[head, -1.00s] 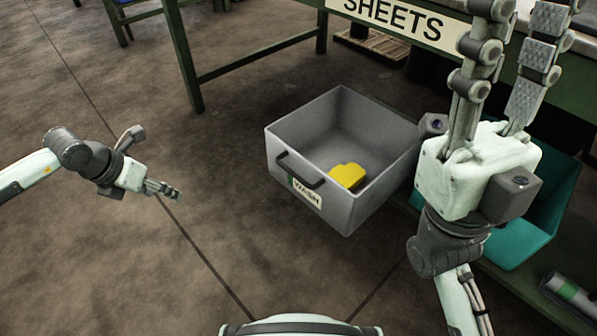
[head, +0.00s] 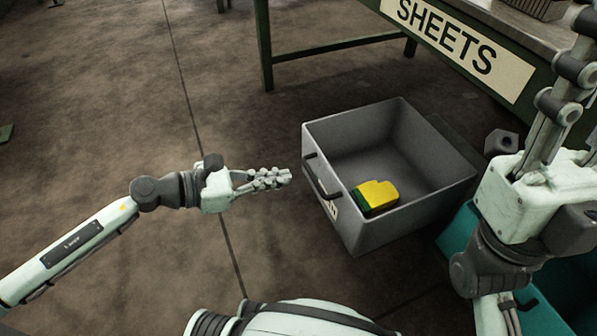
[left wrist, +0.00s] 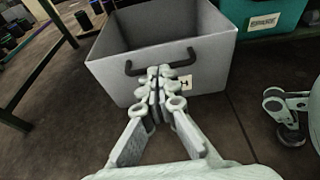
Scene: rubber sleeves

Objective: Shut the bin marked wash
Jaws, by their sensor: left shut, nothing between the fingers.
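The grey bin (head: 350,213) is pulled out from under the green bench, with its open top facing up. A black handle (head: 321,178) and a partly hidden white label (head: 328,205) are on its front. A yellow and green item (head: 378,194) lies inside. My left gripper (head: 287,177) is shut and empty, a little in front of the handle. In the left wrist view the fingertips (left wrist: 158,72) overlap the handle (left wrist: 192,60) in the picture; I cannot tell whether they touch it. My right gripper is raised at the right edge, its fingertips out of frame.
The green bench (head: 545,100) carries a SHEETS sign (head: 455,45). A teal bin stands right of the grey one and shows in the left wrist view (left wrist: 285,18). The floor (head: 120,130) left of the grey bin is clear.

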